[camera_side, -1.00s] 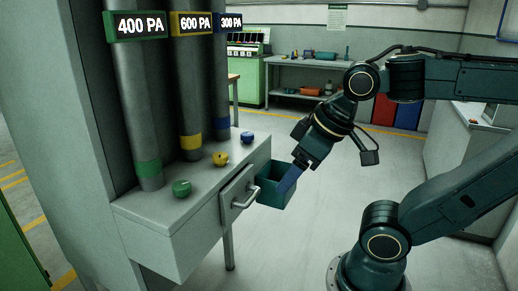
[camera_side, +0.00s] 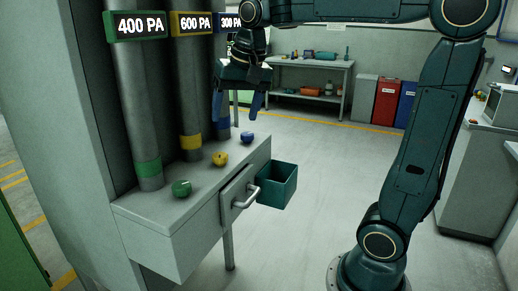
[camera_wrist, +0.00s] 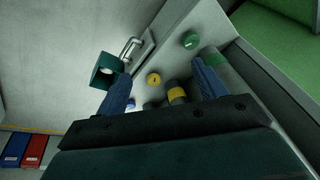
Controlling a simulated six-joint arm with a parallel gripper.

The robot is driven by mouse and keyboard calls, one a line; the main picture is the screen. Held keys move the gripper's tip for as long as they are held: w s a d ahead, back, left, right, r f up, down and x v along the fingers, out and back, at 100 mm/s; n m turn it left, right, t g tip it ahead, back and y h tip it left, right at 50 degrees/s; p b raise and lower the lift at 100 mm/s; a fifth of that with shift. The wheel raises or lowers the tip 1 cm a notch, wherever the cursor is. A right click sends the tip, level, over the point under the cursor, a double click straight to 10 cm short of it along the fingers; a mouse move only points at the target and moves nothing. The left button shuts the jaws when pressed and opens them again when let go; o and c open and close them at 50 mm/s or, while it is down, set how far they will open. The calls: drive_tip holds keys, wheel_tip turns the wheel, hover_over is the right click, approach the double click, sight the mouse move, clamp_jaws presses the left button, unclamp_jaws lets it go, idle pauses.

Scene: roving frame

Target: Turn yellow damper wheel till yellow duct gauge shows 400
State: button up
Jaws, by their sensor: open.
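The yellow damper wheel (camera_side: 220,159) sits on the grey bench top between the green and blue wheels; it also shows in the wrist view (camera_wrist: 153,79). The yellow duct gauge (camera_side: 192,23) reads 600 PA. It is mounted on the middle duct, which has a yellow band (camera_side: 190,142). My gripper (camera_side: 238,106) points down with its blue fingers spread, above the bench near the blue wheel. In the wrist view, the yellow wheel appears between the open fingers (camera_wrist: 160,68), apart from them. Nothing is held.
The green wheel (camera_side: 181,188) and blue wheel (camera_side: 247,137) flank the yellow one. The green gauge (camera_side: 140,26) reads 400 PA; the blue gauge (camera_side: 229,20), partly hidden by my arm, reads 300 PA. Ducts rise behind the wheels. A drawer handle (camera_side: 247,197) and teal bin (camera_side: 280,188) project in front.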

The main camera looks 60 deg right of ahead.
drive_tip(key=w+d+f+m+g, duration=0.1)
drive_tip(key=w+d+f+m, duration=0.1)
drive_tip(key=w+d+m, duration=0.5)
drive_tip(key=m+g, duration=0.2)
drive_tip(key=m, duration=0.2)
hover_over(220, 155)
wheel_tip(220, 155, down, 7)
drive_tip(key=shift+y, duration=0.3)
wheel_tip(220, 155, down, 14)
drive_tip(key=shift+r, duration=0.2)
drive_tip(key=c, duration=1)
